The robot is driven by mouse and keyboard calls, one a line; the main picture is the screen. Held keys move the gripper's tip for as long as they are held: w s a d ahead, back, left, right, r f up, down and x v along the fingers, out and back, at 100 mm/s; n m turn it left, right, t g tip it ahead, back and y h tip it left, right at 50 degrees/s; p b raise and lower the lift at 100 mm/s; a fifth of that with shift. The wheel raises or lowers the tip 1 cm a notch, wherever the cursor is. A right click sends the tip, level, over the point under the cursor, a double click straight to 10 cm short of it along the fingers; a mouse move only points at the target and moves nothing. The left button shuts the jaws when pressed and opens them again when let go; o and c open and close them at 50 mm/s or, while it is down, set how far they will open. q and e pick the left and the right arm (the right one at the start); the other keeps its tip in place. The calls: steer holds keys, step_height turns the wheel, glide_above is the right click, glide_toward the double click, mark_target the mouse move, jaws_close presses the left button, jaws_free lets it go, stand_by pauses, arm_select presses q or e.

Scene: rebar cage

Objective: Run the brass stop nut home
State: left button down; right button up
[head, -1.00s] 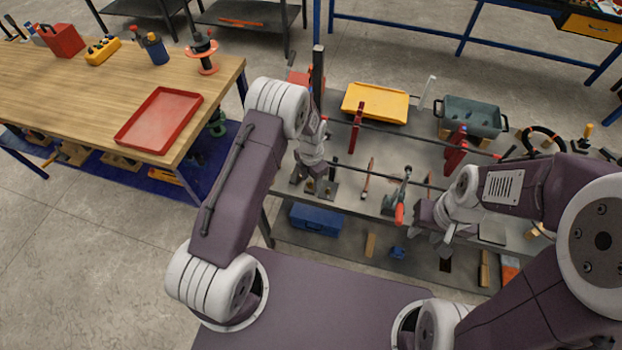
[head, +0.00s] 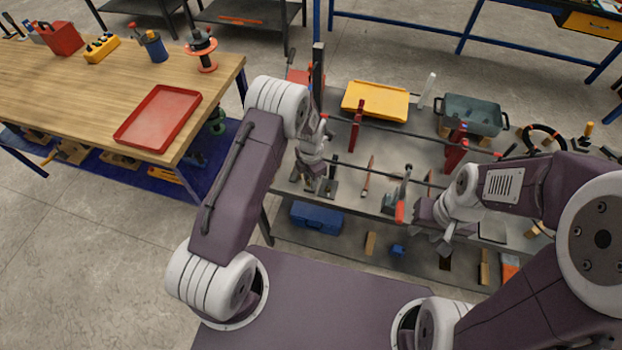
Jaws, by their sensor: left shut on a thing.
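My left gripper (head: 323,166) reaches down from the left arm at the left end of the nearer dark rod (head: 380,169). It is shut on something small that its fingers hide. I cannot make out the brass stop nut itself. A grey block or stand (head: 326,188) is just below this gripper on the grey bench (head: 385,150). My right gripper (head: 437,236) hangs over the front edge of the bench, apart from the rods. Its jaws are too small and dark to read.
Red uprights (head: 355,128) and (head: 456,152) stand by the farther rod. A clamp with a red handle (head: 400,211) stands near the bench front. A yellow tray (head: 375,101) and a grey bin (head: 473,115) lie behind. A wooden table with a red tray (head: 158,118) is at the left.

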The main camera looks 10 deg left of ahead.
arm_select(q)
steer(key=m+b, duration=0.1)
steer(key=m, duration=0.5)
steer(key=shift+w, duration=0.15)
steer(key=m+b, duration=0.1)
steer(key=m, duration=0.5)
steer(key=shift+r+m, duration=0.15)
steer(key=shift+m, duration=0.15)
steer(key=m, duration=0.6)
steer(key=shift+w+m, duration=0.1)
steer(key=shift+m, duration=0.2)
steer(key=m, duration=0.6)
steer(key=shift+b, duration=0.35)
steer(key=m, duration=0.6)
steer(key=shift+m, duration=0.3)
steer(key=m, duration=1.2)
steer(key=shift+m, duration=0.3)
steer(key=m, duration=0.6)
steer(key=shift+m, duration=0.3)
